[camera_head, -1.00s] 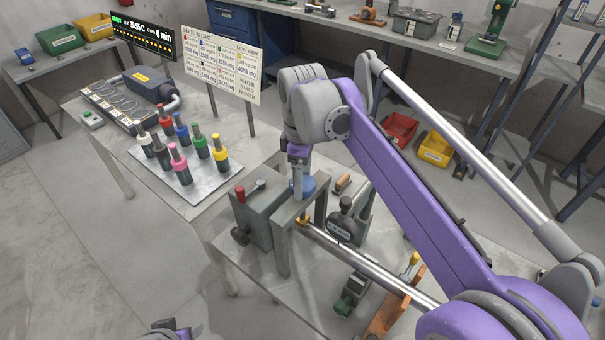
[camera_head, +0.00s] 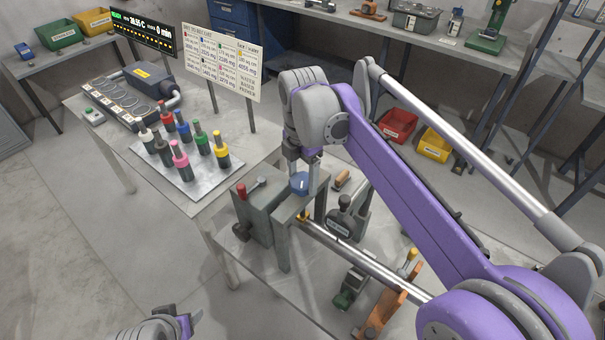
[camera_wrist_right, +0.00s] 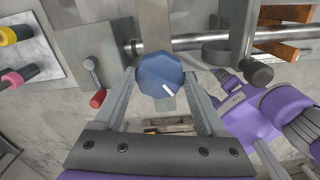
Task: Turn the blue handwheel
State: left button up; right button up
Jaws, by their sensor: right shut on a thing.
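The blue handwheel (camera_head: 299,183) sits on top of the grey metal frame at the middle of the bench. In the right wrist view it is a blue many-sided knob (camera_wrist_right: 158,82) with a white mark toward its lower right. My right gripper (camera_head: 304,174) is above it, pointing down. In the right wrist view, the two fingers of this gripper (camera_wrist_right: 160,76) lie on either side of the handwheel and are shut on it. My left gripper (camera_head: 190,323) shows only partly at the bottom edge, away from the wheel; its jaw state is unclear.
A grey block with a red-knobbed lever (camera_head: 241,192) stands left of the handwheel. A steel rod (camera_head: 365,263) runs to the lower right from the frame. A metal plate (camera_head: 207,189) with several colour-banded cylinders is farther left. A black clamp-like fixture (camera_head: 342,222) stands close on the right.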

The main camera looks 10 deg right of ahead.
aim_at(302, 179)
jog(key=n, duration=0.4)
jog(key=shift+r+n, duration=0.1)
jog(key=shift+n, duration=0.2)
pick_arm(q)
jog(key=shift+w+r+p, duration=0.25)
jog(key=shift+r+p, duration=0.1)
jog(key=shift+r, duration=0.25)
pick_arm(e)
jog(key=shift+n, duration=2.2)
jog(key=o, duration=1.3)
pick_arm(q)
jog(key=shift+w+r+p, duration=0.3)
jog(key=shift+r+p, duration=0.15)
jog(key=shift+r, duration=0.25)
pick_arm(e)
notch_tip(302, 179, up, 11)
jog(key=shift+f, duration=0.15)
